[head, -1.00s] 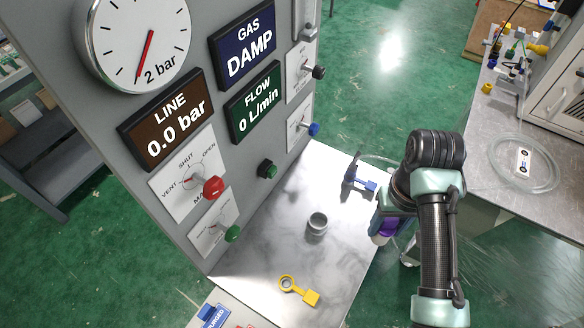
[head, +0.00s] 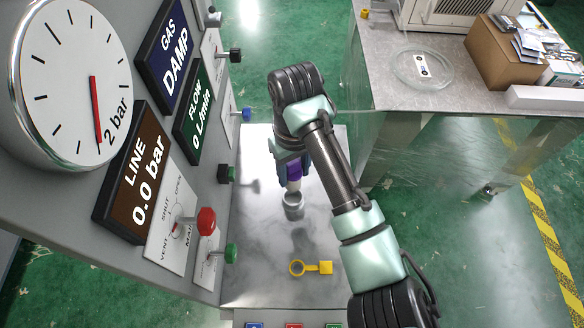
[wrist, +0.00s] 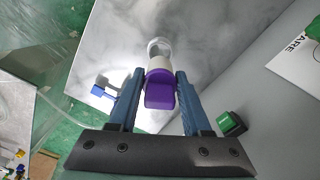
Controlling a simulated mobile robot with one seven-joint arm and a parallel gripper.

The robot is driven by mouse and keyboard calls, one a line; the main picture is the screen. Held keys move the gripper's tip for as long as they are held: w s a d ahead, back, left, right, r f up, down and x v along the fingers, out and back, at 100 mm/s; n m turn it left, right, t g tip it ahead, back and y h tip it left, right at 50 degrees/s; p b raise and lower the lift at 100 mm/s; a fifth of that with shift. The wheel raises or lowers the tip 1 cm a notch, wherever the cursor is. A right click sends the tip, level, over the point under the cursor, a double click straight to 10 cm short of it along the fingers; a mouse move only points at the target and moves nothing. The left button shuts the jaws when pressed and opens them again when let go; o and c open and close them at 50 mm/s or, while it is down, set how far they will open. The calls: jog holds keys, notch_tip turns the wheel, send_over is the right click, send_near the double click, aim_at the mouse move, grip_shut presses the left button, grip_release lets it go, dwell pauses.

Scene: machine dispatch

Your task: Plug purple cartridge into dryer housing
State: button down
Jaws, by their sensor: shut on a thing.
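The purple cartridge (head: 294,171) with a white lower end is between the fingers of my gripper (head: 291,163), which is shut on it. In the wrist view the purple block (wrist: 160,92) sits between the two blue fingers (wrist: 160,78), its white end pointing away from the camera. The dryer housing, a grey open cup (head: 293,207), stands on the marble-look shelf. It shows partly as a pale ring (wrist: 158,45) just beyond the cartridge. The cartridge's white end is at or just above the cup's mouth; I cannot tell whether they touch.
The panel with gauge and knobs stands left of the shelf (head: 262,280). A yellow ring-ended piece (head: 318,268) lies nearer on the shelf. A blue-handled piece (wrist: 103,90) shows in the wrist view. A table (head: 375,75) with a glass dish stands at the right.

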jog(key=shift+s+r+p, duration=0.1)
jog(key=shift+p, duration=0.3)
jog(key=shift+f+b, duration=1.35)
jog(key=shift+f, duration=1.1)
jog(key=shift+p, duration=0.7)
jog(key=shift+f+b, duration=0.95)
jog(key=shift+f, duration=1)
grip_release()
